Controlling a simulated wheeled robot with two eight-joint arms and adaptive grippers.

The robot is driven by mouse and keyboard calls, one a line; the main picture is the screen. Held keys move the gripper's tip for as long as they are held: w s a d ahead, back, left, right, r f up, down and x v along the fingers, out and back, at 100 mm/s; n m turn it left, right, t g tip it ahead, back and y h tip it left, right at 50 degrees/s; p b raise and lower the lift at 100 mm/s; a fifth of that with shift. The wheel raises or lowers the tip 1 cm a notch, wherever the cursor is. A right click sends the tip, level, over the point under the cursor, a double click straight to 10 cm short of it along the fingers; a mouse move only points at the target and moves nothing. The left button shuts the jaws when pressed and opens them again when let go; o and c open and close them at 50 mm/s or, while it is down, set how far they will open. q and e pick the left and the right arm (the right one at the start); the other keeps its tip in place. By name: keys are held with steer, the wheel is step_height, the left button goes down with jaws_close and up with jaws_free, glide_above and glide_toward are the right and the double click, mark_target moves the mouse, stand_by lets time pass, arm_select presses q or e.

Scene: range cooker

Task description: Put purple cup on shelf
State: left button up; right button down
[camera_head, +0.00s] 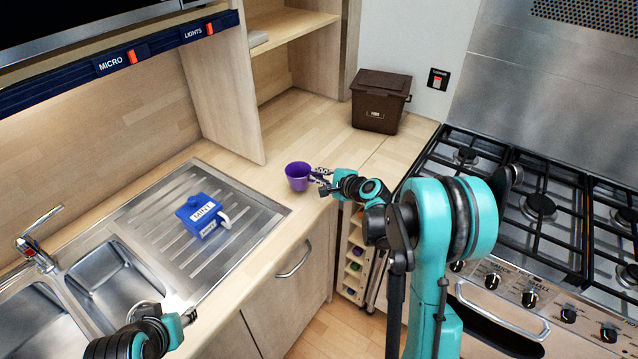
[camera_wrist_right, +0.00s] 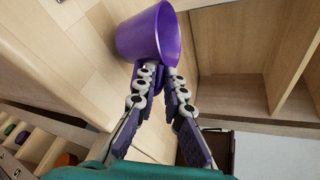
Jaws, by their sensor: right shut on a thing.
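The purple cup (camera_head: 298,176) is upright over the wooden counter, right of the draining board. It also shows large in the right wrist view (camera_wrist_right: 148,36). My right gripper (camera_head: 318,176) is shut on the cup's side, reaching it from the right. Its two fingers (camera_wrist_right: 155,72) meet the cup in the wrist view. Whether the cup touches the counter is hard to tell. The wooden shelf (camera_head: 290,24) is in the open cabinet behind the cup, with a small pale item on its left. My left gripper (camera_head: 188,318) shows only in part at the bottom left, and its fingers are unclear.
A brown bin (camera_head: 380,101) stands on the counter at the back. The gas hob (camera_head: 540,205) is on the right. The counter below the shelf is clear.

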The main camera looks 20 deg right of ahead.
step_height(320, 180, down, 2)
steer(key=shift+f+b, duration=0.25)
steer(key=shift+b, duration=0.05)
steer(key=shift+f, duration=0.15)
steer(key=c, duration=1.6)
jaws_free()
